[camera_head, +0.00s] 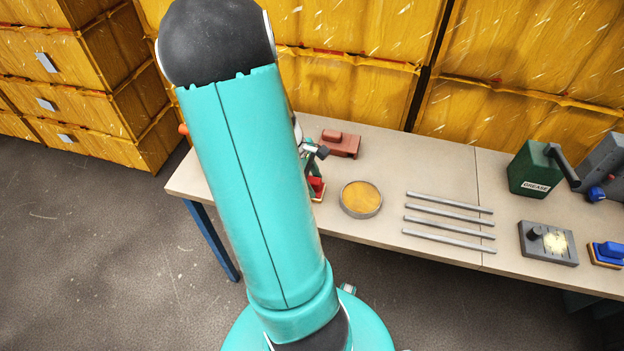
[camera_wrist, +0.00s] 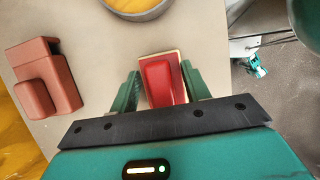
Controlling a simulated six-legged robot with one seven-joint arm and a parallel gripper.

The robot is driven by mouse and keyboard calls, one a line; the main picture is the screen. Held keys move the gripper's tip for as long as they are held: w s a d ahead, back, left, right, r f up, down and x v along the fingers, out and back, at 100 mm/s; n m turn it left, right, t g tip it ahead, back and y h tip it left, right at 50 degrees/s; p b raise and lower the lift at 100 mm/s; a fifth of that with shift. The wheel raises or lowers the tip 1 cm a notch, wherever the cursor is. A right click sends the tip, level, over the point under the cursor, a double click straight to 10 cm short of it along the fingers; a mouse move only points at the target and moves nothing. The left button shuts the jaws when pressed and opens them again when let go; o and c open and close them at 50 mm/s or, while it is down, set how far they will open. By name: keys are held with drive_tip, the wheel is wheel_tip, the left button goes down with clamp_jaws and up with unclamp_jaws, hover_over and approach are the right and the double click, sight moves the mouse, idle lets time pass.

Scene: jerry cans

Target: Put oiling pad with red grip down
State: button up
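The oiling pad with a red grip (camera_head: 317,187) is on the near left part of the table, partly hidden by my arm in the head view. In the wrist view its red grip (camera_wrist: 165,82) lies between the two green fingers of my gripper (camera_wrist: 162,78). Its pale base shows around the grip's far end. The fingers stand apart on either side, with narrow gaps beside the grip. Whether the pad's underside touches the table is hidden. My gripper (camera_head: 310,165) is mostly behind my arm in the head view.
A reddish-brown block-shaped object (camera_head: 340,143) and a round tin (camera_head: 361,199) lie near the pad on the table (camera_head: 390,174). Several metal rods (camera_head: 448,218) lie further right. A green grease can (camera_head: 534,170), a grey plate (camera_head: 548,243) and a blue-gripped pad (camera_head: 607,254) are at right.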

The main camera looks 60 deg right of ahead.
drive_tip(key=d+v, duration=0.1)
drive_tip(key=v, duration=1.1)
drive_tip(key=w+a+r+t, duration=0.2)
drive_tip(key=w+a+r, duration=0.25)
drive_tip(key=a, duration=0.35)
drive_tip(key=w+a+r+m+t, duration=0.1)
drive_tip(key=a+r+t, duration=0.3)
drive_tip(key=a, duration=1)
drive_tip(key=w+a+r+t, duration=0.1)
drive_tip(key=a+r+t, duration=0.3)
drive_tip(key=a, duration=1)
drive_tip(key=shift+a+r+m+y, duration=0.3)
drive_tip(key=shift+r+m, duration=0.1)
drive_tip(key=shift+r, duration=0.45)
drive_tip(key=shift+c, duration=0.2)
drive_tip(key=shift+c, duration=1)
